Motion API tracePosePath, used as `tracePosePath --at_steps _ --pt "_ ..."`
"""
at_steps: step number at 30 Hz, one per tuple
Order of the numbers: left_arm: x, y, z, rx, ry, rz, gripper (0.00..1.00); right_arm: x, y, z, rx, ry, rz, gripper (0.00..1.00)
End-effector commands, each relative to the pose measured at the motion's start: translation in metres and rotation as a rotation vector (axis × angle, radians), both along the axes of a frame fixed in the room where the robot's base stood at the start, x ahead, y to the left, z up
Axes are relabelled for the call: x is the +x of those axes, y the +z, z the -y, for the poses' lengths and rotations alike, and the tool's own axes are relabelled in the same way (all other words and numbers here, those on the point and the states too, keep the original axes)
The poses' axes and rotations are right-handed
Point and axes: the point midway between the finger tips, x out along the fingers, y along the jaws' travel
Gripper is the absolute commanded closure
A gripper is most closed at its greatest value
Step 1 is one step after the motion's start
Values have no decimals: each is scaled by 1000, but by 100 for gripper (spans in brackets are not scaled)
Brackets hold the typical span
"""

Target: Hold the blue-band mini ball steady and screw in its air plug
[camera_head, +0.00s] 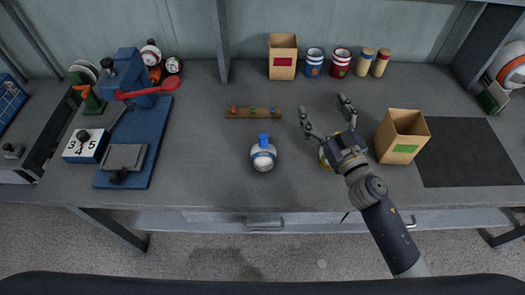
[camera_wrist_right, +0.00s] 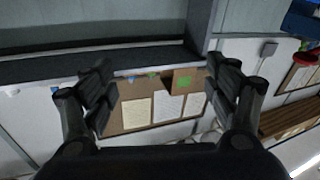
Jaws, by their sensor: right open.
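The blue-band mini ball (camera_head: 263,158) is white with a blue band and sits near the middle of the bench in the head view. A blue piece, seemingly its air plug (camera_head: 263,138), stands upright at its top; I cannot tell how deep it sits. My right gripper (camera_head: 325,108) is open and empty, to the right of the ball and apart from it. The wrist view also shows the open fingers of the right gripper (camera_wrist_right: 160,75), with neither ball nor plug between them. My left gripper is not in view.
A wooden rack (camera_head: 253,113) with small coloured plugs lies behind the blue-band ball. An open box with a green label (camera_head: 400,145) stands at right, a blue press (camera_head: 140,120) at left. Bench left of the ball is clear.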

Motion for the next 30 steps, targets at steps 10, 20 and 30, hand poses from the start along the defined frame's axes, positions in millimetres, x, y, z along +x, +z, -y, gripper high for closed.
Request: tracePosePath --at_steps 10,20,30 --pt "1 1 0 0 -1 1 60 -9 -19 -73 -123 507 -28 20" --pt "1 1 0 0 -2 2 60 -37 -92 -73 -296 825 -362 20" --pt "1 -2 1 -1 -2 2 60 -48 -122 -59 -356 887 -523 20"
